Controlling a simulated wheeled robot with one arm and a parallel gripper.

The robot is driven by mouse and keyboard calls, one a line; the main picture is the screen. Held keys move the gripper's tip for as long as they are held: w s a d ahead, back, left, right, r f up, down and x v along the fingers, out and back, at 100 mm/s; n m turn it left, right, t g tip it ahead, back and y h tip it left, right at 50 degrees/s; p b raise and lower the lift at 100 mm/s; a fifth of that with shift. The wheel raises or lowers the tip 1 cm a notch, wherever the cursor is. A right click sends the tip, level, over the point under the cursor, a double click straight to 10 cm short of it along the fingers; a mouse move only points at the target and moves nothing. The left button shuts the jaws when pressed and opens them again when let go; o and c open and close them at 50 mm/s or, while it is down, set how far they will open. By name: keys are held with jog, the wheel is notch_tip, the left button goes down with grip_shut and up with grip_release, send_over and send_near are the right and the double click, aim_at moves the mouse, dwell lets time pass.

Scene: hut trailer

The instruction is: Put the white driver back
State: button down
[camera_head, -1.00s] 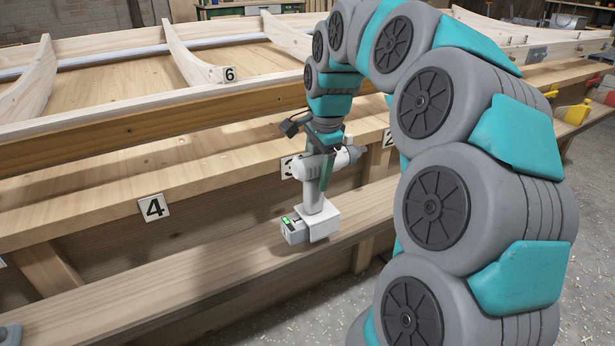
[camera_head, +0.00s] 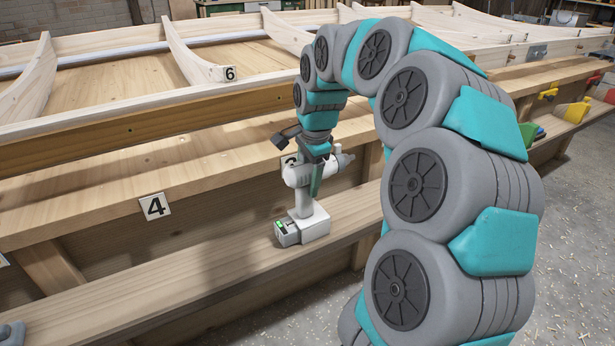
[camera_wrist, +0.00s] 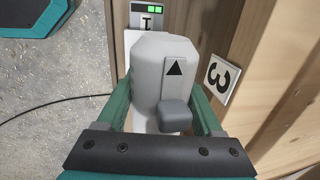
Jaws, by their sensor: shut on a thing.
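The white driver (camera_head: 304,200) is upright in my gripper (camera_head: 318,172), above or on the lower wooden shelf (camera_head: 190,278). Its battery base with green lights is at the bottom; I cannot tell whether it touches the shelf. In the wrist view the driver's body (camera_wrist: 168,75) sits between the two green fingers of my gripper (camera_wrist: 165,112), which are shut on it. A black triangle marks its top.
Yellow and green items (camera_head: 550,112) are on the shelf at right. The shelf left of the driver is mostly clear.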

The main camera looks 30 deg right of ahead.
jog(key=shift+c, duration=0.2)
grip_release()
jog(key=r, duration=0.4)
jog(key=s+r, duration=0.1)
jog(key=r, duration=0.3)
jog(key=s+r, duration=0.1)
jog(key=r, duration=0.2)
jog(key=shift+s+d+r+b, duration=0.1)
jog(key=shift+s+r+b, duration=0.05)
jog(key=shift+r+b, duration=0.2)
jog(key=s+a+f+n+g, duration=0.1)
jog(key=s+a+f+n, duration=0.4)
jog(key=s, duration=0.5)
jog(key=s+a+f+n+g, duration=0.1)
jog(key=s+a+f+n, duration=0.4)
jog(key=s+f, duration=0.3)
jog(key=s+a+f+n+g, duration=0.2)
jog(key=s+a+f+n, duration=0.3)
jog(key=s, duration=0.8)
jog(key=f+n, duration=0.1)
jog(key=n, duration=0.1)
jog(key=shift+f+n, duration=0.15)
jog(key=shift+n, duration=0.15)
jog(key=shift+s, duration=0.1)
